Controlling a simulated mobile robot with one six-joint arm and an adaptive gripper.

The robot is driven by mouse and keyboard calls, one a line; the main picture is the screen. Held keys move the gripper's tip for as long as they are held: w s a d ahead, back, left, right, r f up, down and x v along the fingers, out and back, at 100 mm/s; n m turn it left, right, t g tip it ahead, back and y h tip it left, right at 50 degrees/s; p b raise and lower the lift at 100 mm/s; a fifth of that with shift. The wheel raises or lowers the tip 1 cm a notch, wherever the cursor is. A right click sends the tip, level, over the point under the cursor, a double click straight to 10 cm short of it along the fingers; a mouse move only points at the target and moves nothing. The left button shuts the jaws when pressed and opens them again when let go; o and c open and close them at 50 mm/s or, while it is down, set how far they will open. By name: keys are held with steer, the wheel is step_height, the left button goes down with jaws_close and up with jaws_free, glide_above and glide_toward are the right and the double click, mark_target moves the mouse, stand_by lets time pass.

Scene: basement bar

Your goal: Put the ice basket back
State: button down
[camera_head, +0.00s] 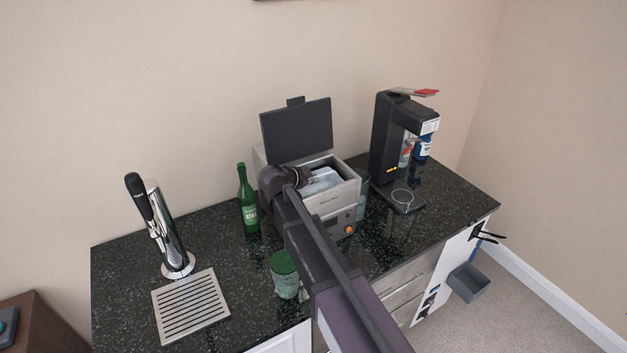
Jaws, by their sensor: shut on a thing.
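The ice maker (330,205) is a grey steel box on the counter with its dark lid (297,131) standing open at the back. The pale ice basket (322,182) shows at the open top, inside or just above the opening; its exact depth is hard to tell. My gripper (308,180) is at the left part of the opening, shut on the basket. My wrist and arm cover the front left of the machine and part of the basket, and the fingertips are hard to make out.
A green bottle (247,200) stands close left of the machine, and a green cup (285,276) stands left of my forearm. A black drink machine (391,150) is at right. A beer tap (165,230) and drip tray (190,306) are at left. A grey bin (468,282) hangs off the counter's right end.

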steer(key=shift+f, duration=0.1)
steer(key=c, duration=0.7)
jaws_free()
steer(key=shift+c, duration=0.2)
steer(key=shift+r, duration=0.2)
steer(key=shift+s+a+r+p, duration=0.15)
steer(key=shift+s+r+p, duration=0.05)
steer(key=shift+s+p, duration=0.1)
steer(key=shift+p+v, duration=2.65)
steer(key=shift+v, duration=2.95)
